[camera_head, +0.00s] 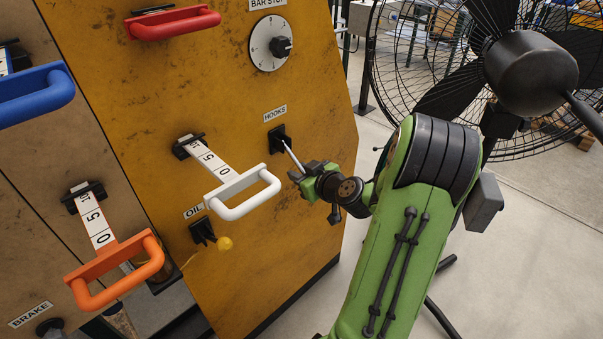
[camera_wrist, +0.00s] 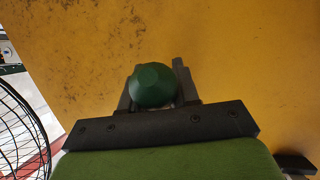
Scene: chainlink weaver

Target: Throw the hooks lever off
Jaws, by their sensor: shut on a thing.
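The hooks lever (camera_head: 289,150) comes out of a black base on the yellow panel, below the HOOKS label (camera_head: 275,113). Its metal rod slopes down and to the right into my gripper (camera_head: 303,174). In the wrist view the lever's dark green faceted knob (camera_wrist: 153,84) sits between the two fingers of my gripper (camera_wrist: 154,92). My gripper is shut on it. In the head view the knob is hidden by the gripper, and the lever base is out of sight in the wrist view.
A white handle (camera_head: 243,196) sticks out left of my gripper, with the yellow-knobbed OIL lever (camera_head: 224,243) below it. A round dial (camera_head: 271,43) is above. An orange handle (camera_head: 120,268) is lower left. A large caged fan (camera_head: 500,70) stands at right.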

